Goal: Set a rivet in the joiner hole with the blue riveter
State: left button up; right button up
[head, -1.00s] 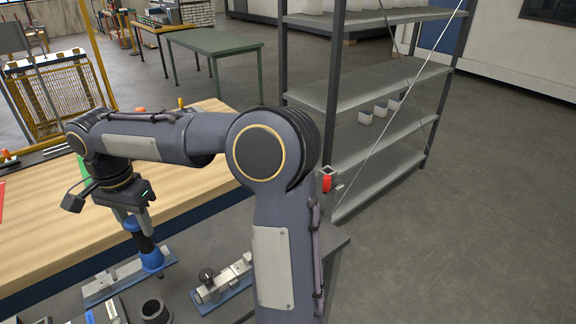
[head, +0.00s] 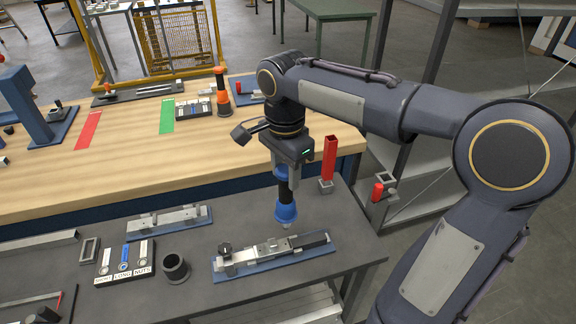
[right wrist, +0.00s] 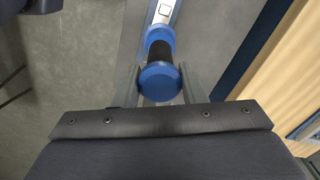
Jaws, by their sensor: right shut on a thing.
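The blue riveter (head: 286,212), with a black middle and a blue collar near its tip, hangs upright in my right gripper (head: 284,172). The right gripper is shut on its upper part. In the right wrist view, the riveter (right wrist: 160,82) sits between the two fingers and points away from the camera. Its tip is close to the far side of a metal joiner fixture (head: 240,266) on a blue base; I cannot tell whether it touches. The joiner hole cannot be made out. My left gripper is out of view.
A second fixture (head: 140,233) lies left on the grey table. A labelled tray (head: 105,259) and a dark cup (head: 175,267) stand near it. A red post (head: 329,158) stands right of the riveter. An orange-and-black tool (head: 222,90) stands on the wooden bench (head: 140,160).

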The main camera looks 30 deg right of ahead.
aim_at(285, 199)
notch_tip(285, 199, down, 5)
jog(key=b, duration=0.4)
jog(key=shift+f+b, duration=0.75)
jog(key=shift+f, duration=0.05)
jog(key=shift+a+p, duration=0.1)
jog(key=shift+p, duration=0.2)
dwell(0.3)
jog(key=shift+f+b, duration=0.65)
jog(key=shift+f, duration=0.25)
dwell(0.5)
jog(key=shift+r, duration=0.1)
notch_tip(285, 199, up, 8)
jog(key=p, duration=0.7)
jog(key=shift+f, duration=0.25)
